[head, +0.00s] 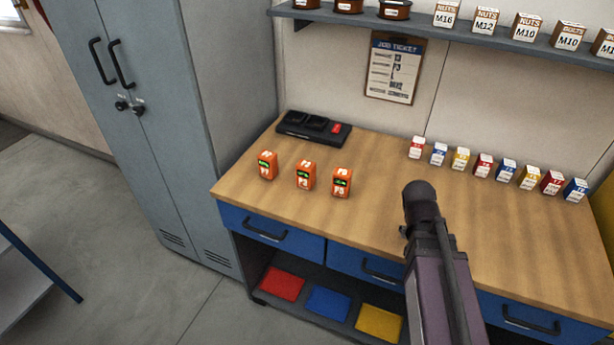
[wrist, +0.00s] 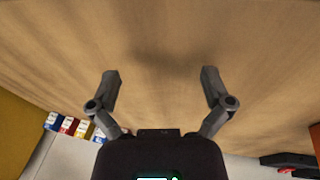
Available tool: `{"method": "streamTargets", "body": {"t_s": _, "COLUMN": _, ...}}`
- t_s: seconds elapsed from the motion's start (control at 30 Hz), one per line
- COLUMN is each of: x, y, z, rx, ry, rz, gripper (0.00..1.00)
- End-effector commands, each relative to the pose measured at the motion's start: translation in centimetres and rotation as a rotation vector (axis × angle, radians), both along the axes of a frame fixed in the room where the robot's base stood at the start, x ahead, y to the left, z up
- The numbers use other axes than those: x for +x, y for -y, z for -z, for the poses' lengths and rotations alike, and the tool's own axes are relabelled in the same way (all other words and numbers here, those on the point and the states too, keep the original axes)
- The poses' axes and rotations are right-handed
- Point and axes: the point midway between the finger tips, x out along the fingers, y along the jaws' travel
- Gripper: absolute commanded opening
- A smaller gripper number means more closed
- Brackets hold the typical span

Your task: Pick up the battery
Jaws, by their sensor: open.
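Three orange batteries with small green displays stand upright in a row on the left part of the wooden workbench: a left one (head: 267,165), a middle one (head: 305,175) and a right one (head: 341,182). The task does not say which one. My gripper (wrist: 160,78) shows in the wrist view with its two fingers spread apart and nothing between them, above bare bench top. In the head view my arm rises at the right of the batteries and hides the gripper's fingers. No battery can be made out in the wrist view.
A black charger (head: 313,128) with a red part sits behind the batteries. Several small coloured boxes (head: 483,165) line the bench's back right. A shelf (head: 430,30) with boxes and spools hangs above. A grey cabinet (head: 150,130) stands at left. Bench top (head: 385,210) beside the batteries is clear.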

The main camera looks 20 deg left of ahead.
Motion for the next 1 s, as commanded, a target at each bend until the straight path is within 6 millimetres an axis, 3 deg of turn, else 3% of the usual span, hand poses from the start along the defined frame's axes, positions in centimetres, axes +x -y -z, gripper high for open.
{"method": "streamTargets", "body": {"t_s": 0.53, "x": 4.2, "y": -13.7, "z": -2.5, "rx": -0.139, "ry": 0.396, "rz": 0.026, "gripper": 1.0}}
{"method": "streamTargets", "body": {"t_s": 0.77, "x": 4.4, "y": -20.7, "z": -4.2, "rx": -0.124, "ry": 0.587, "rz": 0.01, "gripper": 1.0}}
{"method": "streamTargets", "body": {"t_s": 1.0, "x": 3.4, "y": -28.8, "z": -6.2, "rx": -0.058, "ry": 0.784, "rz": -0.025, "gripper": 1.0}}
